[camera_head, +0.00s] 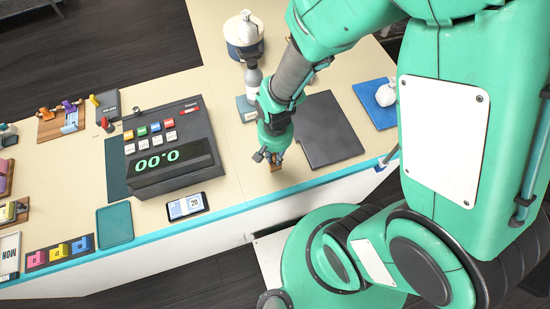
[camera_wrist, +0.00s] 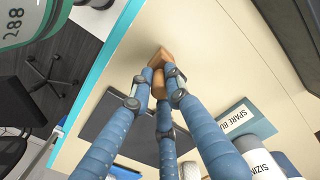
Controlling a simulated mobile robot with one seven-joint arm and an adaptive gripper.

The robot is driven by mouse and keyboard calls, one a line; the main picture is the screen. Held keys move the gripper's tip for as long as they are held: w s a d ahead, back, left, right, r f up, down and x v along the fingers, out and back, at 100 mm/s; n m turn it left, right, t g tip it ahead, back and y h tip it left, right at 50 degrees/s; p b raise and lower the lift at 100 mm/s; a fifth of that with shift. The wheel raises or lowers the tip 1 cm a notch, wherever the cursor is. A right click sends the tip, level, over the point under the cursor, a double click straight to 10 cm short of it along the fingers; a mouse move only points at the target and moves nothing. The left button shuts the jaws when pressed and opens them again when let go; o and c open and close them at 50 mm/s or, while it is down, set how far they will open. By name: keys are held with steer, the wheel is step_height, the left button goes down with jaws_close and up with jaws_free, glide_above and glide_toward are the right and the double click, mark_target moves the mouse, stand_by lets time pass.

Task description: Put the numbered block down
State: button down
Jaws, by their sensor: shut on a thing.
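My gripper (camera_head: 268,157) is low over the front part of the cream table (camera_head: 235,150), left of a dark grey mat. Its blue fingers (camera_wrist: 157,88) are closed on a small orange-brown block (camera_wrist: 160,58), which shows between and beyond the fingertips in the wrist view. In the head view only a bit of the block (camera_head: 276,168) shows under the fingers. No number can be read on it. I cannot tell whether it touches the table.
The dark mat (camera_head: 330,130) lies right of my gripper. A device reading 00:0 (camera_head: 165,150) and a phone-like card (camera_head: 187,206) are to the left. A teal pad (camera_head: 114,224) and a tray with pink, yellow and blue blocks (camera_head: 60,250) lie further left. The table's front edge is close.

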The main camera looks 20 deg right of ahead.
steer(key=shift+f, duration=1.1)
steer(key=shift+f, duration=0.15)
steer(key=c, duration=1.7)
jaws_free()
steer(key=shift+o, duration=0.2)
step_height(320, 180, up, 12)
steer(key=shift+r+p, duration=0.15)
steer(key=shift+p, duration=0.25)
